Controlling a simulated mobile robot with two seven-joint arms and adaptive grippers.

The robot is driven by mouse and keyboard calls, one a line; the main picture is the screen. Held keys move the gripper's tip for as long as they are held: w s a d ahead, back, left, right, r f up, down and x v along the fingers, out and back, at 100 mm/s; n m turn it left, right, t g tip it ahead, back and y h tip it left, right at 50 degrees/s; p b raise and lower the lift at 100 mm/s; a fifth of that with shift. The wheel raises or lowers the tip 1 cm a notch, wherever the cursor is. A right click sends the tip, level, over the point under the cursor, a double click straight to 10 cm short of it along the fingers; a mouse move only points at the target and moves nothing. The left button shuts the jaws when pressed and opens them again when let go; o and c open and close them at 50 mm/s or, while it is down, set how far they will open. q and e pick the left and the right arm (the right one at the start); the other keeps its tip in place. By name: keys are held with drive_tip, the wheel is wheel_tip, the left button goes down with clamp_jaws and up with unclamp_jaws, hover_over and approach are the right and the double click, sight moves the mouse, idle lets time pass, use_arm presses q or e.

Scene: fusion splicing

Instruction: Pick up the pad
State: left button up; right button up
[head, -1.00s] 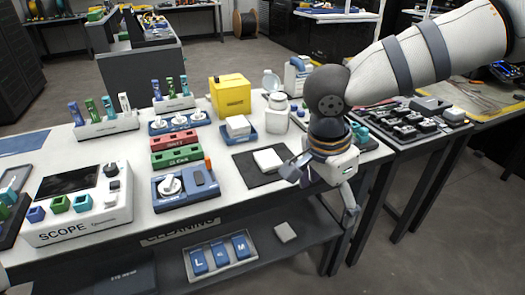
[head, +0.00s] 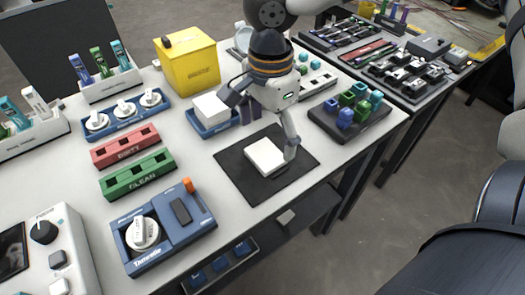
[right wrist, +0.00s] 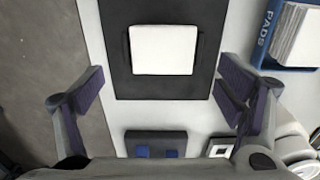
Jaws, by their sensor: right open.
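A white square pad (head: 265,157) lies flat on a black mat (head: 243,181) on the white bench; it also shows in the right wrist view (right wrist: 164,50). My right gripper (head: 262,124) is over the mat, its fingers spread and nothing between them. In the right wrist view my gripper's fingertips (right wrist: 160,90) stand wide apart, one to each side of the pad's line, with the pad ahead of them. A stack of white pads (head: 211,110) sits in a blue tray (right wrist: 268,50) marked PADS, behind the mat. My left gripper is out of view.
A yellow box (head: 190,68) stands behind the tray. Red (head: 125,147) and green (head: 138,174) racks and a blue device (head: 165,227) are to the left. A dark holder with coloured blocks (head: 350,118) is to the right. The bench's front edge is close to the mat.

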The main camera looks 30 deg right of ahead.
sight(266, 154)
drive_tip(key=f, duration=0.5)
drive_tip(key=shift+w+a+b, duration=0.15)
drive_tip(key=shift+a+b, duration=0.05)
drive_tip(key=shift+b, duration=0.15)
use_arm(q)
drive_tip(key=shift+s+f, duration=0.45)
use_arm(e)
drive_tip(key=shift+r, duration=0.1)
drive_tip(key=c, duration=0.8)
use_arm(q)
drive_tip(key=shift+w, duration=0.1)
use_arm(e)
drive_tip(key=shift+c, duration=0.2)
